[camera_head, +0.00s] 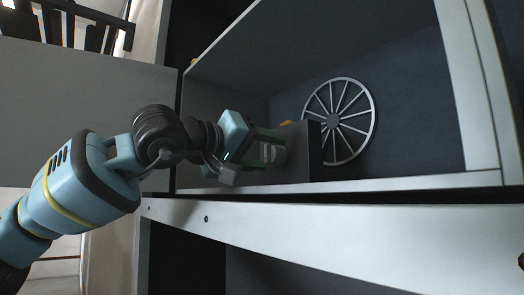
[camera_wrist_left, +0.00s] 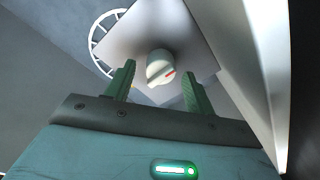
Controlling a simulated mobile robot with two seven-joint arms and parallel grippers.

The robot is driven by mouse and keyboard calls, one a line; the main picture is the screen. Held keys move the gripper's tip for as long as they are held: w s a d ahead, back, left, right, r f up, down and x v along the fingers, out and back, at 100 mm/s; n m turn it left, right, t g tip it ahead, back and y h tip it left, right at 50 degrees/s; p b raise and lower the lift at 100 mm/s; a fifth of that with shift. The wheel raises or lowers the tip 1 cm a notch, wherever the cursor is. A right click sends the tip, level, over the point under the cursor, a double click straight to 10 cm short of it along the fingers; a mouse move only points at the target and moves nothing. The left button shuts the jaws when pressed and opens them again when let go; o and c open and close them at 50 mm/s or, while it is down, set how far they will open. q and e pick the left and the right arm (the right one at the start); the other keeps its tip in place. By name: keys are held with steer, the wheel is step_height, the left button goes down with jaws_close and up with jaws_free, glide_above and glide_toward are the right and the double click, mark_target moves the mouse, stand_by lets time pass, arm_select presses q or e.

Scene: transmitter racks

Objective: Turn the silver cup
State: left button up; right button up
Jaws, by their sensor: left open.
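In the head view the cup (camera_head: 279,155) shows at the left side of the dark grey box (camera_head: 300,150). My left gripper (camera_head: 268,150) is open in front of it. In the wrist view the cup appears between the green fingertips (camera_wrist_left: 159,76), with gaps on both sides. I cannot tell whether the fingertips reach past its front. My right gripper is not in view.
A spoked wheel-shaped grille (camera_head: 348,158) is on the cabinet's back wall behind the box. A pale cabinet ledge (camera_head: 400,183) runs close below my left gripper. An open door panel (camera_head: 90,100) stands at left.

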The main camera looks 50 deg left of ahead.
arm_select(q)
steer(key=c, duration=1)
steer(key=shift+o, duration=0.2)
steer(key=shift+s+r+m, duration=0.1)
steer(key=shift+m, duration=0.4)
steer(key=shift+m+p, duration=0.3)
steer(key=o, duration=1)
steer(key=shift+c, duration=0.2)
steer(key=shift+s+a+b, duration=0.1)
steer(key=shift+s+b, duration=0.3)
steer(key=shift+s, duration=3.4)
steer(key=shift+f, duration=0.2)
